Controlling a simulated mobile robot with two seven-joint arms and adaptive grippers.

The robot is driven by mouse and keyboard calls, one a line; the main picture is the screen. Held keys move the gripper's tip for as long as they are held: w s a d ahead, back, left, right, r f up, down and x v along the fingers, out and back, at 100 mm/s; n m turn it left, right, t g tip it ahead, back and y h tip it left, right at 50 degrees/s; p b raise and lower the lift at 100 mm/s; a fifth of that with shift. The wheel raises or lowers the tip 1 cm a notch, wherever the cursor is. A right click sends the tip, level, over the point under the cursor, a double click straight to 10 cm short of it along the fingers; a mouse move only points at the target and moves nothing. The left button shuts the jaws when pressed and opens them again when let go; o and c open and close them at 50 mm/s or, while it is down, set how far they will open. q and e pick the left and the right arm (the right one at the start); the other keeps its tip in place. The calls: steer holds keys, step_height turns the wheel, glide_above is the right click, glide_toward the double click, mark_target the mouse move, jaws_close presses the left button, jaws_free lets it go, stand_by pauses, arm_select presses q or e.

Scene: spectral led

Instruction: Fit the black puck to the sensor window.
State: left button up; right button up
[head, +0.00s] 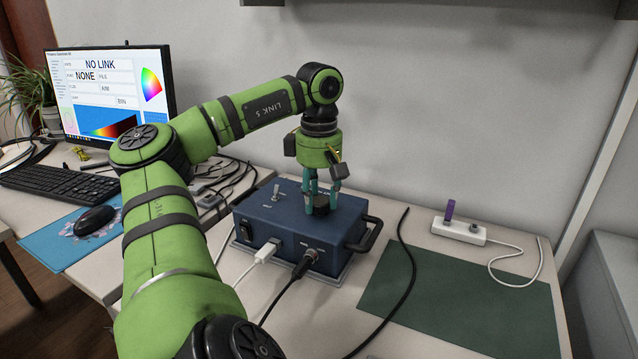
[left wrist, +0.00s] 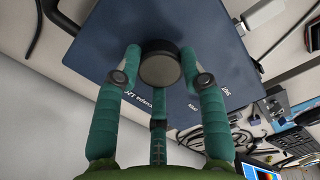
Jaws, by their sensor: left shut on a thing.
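The black puck (head: 321,209) is between the teal fingers of my left gripper (head: 321,198), at the top of the blue instrument box (head: 275,215). In the left wrist view the puck (left wrist: 160,66) shows its round grey face with a dark rim, with fingertips at its sides. My left gripper (left wrist: 160,80) is shut on it. The puck appears on or just above the box top; I cannot tell if it touches. The sensor window is not visible; the puck and fingers may hide it. My right gripper is not in view.
A white cable (head: 262,254) and a black cable (head: 300,270) plug into the box front. A black handle (head: 372,235) is on its right side. A green mat (head: 460,305) lies right, below a white power strip (head: 460,231). The monitor (head: 110,95) reads "NO LINK" and "NONE".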

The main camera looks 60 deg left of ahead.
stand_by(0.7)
arm_select(q)
steer(key=shift+f, duration=0.25)
steer(key=o, duration=1.3)
steer(key=shift+c, duration=0.2)
step_height(320, 180, up, 3)
steer(key=p, duration=0.3)
steer(key=shift+r, duration=0.1)
